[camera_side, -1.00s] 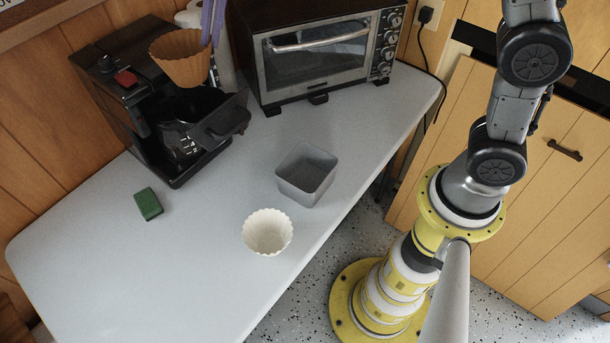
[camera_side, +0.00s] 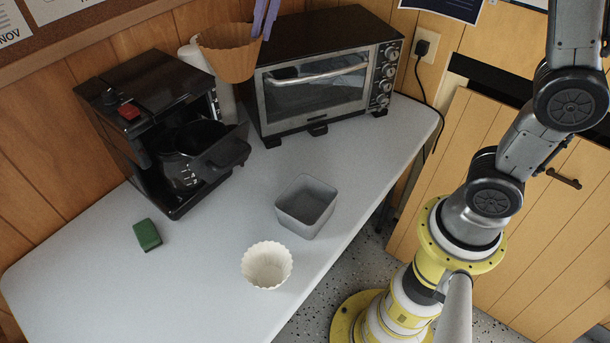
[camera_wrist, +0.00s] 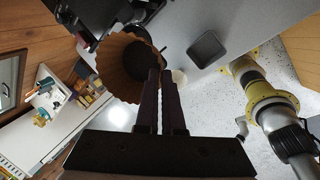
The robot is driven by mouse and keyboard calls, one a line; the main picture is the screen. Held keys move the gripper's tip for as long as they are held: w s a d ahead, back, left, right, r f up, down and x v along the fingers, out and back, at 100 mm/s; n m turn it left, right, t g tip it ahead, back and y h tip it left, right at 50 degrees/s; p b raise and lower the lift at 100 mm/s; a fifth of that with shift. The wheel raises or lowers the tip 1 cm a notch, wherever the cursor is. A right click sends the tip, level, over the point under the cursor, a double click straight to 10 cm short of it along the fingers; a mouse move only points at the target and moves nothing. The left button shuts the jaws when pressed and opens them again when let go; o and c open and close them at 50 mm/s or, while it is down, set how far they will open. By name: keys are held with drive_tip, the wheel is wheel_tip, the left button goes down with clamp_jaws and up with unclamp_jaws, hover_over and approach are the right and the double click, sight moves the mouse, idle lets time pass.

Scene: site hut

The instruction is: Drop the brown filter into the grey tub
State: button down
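The brown filter (camera_side: 230,58), a fluted cup, hangs in the air at the top of the side view, in front of the oven's left end. My gripper (camera_side: 264,26) has its purple fingers closed on the filter's rim on the right. In the wrist view the filter (camera_wrist: 112,68) shows beyond the fingertips (camera_wrist: 161,76), with its open side visible. The grey tub (camera_side: 292,214) is square and stands upright, apparently empty, on the table near its right edge. The tub (camera_wrist: 207,50) also shows in the wrist view, right of the filter.
A white fluted filter (camera_side: 267,266) stands just in front of the tub. A black coffee maker (camera_side: 145,115), a toaster oven (camera_side: 322,85) and a white roll (camera_side: 196,58) stand at the back. A green sponge (camera_side: 147,235) lies at left. The table (camera_side: 185,275) is clear at front left.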

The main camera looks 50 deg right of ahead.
drive_tip(key=s+d+f, duration=0.2)
drive_tip(key=s+d, duration=0.5)
drive_tip(key=s, duration=0.4)
wheel_tip(320, 180, down, 25)
drive_tip(key=shift+f, duration=0.15)
drive_tip(key=shift+a, duration=0.1)
drive_tip(key=c, duration=1)
unclamp_jaws()
drive_tip(key=v, duration=1.4)
